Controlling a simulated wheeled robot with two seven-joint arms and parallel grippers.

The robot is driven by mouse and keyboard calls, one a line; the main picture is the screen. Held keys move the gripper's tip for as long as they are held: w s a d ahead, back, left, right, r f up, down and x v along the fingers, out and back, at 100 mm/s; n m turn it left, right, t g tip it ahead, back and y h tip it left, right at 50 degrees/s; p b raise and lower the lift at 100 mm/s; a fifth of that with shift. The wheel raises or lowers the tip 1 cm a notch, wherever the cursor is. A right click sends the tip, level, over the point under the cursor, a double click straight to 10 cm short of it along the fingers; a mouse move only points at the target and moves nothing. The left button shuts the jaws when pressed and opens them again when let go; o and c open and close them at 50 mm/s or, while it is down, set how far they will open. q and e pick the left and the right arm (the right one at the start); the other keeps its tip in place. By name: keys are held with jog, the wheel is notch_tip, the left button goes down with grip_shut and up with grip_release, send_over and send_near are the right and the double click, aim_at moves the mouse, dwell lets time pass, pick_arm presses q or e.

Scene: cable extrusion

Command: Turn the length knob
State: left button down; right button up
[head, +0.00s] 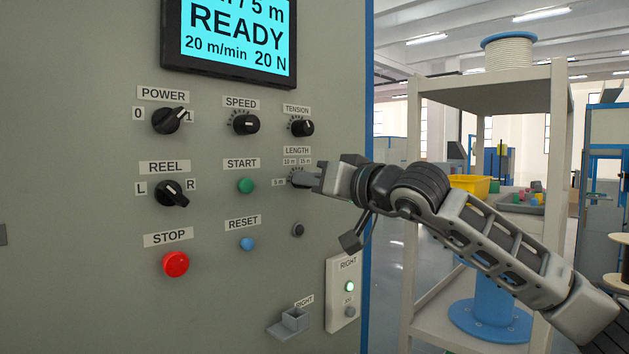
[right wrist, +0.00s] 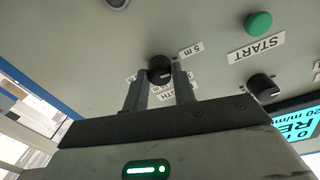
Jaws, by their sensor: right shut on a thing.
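The length knob (right wrist: 159,69) is a round black knob on the grey panel, seen between my right gripper's two fingers in the right wrist view. My right gripper (head: 305,179) is shut on it, coming from the right in the head view, where its fingers hide most of the knob. Labels for 5 m, 10 m and 15 m surround the knob; the 5 m label (right wrist: 190,50) shows clear of the fingers in the right wrist view. The knob's exact pointer direction is hard to tell. My left gripper is in neither view.
The tension knob (head: 302,128) is just above, the green start button (head: 245,186) to the left and a small dark button (head: 298,230) below. The display (head: 235,38) reads READY. A grey shelf (head: 487,90) with a spool stands right, behind my arm.

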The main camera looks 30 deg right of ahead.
jog(key=shift+f+n, duration=0.1)
jog(key=shift+n, duration=0.5)
jog(key=o, duration=1)
jog(key=shift+s, duration=0.1)
pick_arm(q)
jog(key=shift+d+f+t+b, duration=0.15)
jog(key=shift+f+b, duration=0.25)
jog(key=shift+b, duration=0.7)
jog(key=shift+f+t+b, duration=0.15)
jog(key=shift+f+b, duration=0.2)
jog(key=shift+b, duration=0.75)
pick_arm(e)
jog(key=v, duration=1.5)
jog(key=shift+s, duration=0.4)
jog(key=shift+d, duration=0.15)
